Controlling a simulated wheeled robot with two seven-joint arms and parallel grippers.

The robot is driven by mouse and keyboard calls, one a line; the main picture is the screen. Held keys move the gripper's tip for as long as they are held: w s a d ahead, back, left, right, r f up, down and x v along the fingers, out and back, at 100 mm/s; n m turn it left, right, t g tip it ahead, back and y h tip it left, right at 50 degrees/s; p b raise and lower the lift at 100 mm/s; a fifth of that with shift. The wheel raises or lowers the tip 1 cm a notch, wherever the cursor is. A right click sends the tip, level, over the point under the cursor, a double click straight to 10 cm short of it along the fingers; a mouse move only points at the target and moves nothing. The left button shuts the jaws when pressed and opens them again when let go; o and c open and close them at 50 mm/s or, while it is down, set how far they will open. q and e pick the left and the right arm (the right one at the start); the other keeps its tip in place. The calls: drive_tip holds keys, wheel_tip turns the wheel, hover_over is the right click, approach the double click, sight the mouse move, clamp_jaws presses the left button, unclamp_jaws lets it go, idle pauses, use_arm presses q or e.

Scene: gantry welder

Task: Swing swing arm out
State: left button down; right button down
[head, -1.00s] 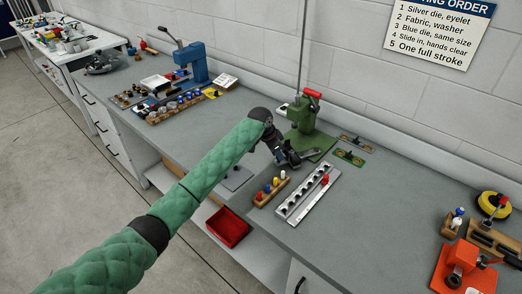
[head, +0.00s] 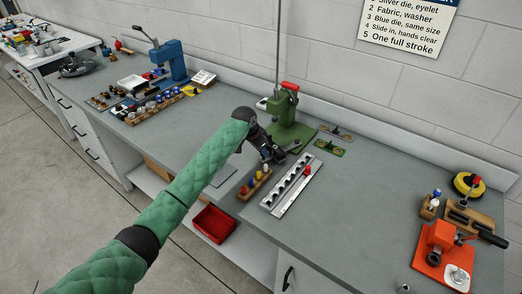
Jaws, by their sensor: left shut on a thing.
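The green press (head: 290,108), with a red-tipped top, stands on its green base plate at the back of the bench. My left gripper (head: 279,154) is at the front left of this press, low over the bench. It is shut on what seems to be the swing arm (head: 293,147), a short grey piece at the press's front. The dark gripper hides most of the join, so how far the arm is turned is hard to tell. My right gripper is not in view.
A metal strip with holes (head: 291,187) and a wooden block of coloured pegs (head: 255,184) lie just in front of the gripper. Green plates (head: 330,148) lie right of the press. An orange press (head: 440,244) stands at right. Bench between is clear.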

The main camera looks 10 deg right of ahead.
use_arm(q)
drive_tip(key=c, duration=1.2)
unclamp_jaws()
drive_tip(key=shift+s+d, duration=0.15)
drive_tip(key=shift+o, duration=0.2)
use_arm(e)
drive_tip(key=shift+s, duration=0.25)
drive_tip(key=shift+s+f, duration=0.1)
use_arm(q)
drive_tip(key=shift+r, duration=0.15)
drive_tip(key=shift+a+r+b, duration=0.25)
drive_tip(key=shift+r+b, duration=0.05)
drive_tip(key=b+v, duration=0.2)
drive_tip(key=v, duration=0.5)
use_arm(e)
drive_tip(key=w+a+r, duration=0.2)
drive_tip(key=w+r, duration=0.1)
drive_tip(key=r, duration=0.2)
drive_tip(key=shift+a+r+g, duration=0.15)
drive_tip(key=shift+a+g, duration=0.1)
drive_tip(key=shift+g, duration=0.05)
use_arm(q)
drive_tip(key=shift+d+f, duration=0.1)
drive_tip(key=shift+d, duration=0.05)
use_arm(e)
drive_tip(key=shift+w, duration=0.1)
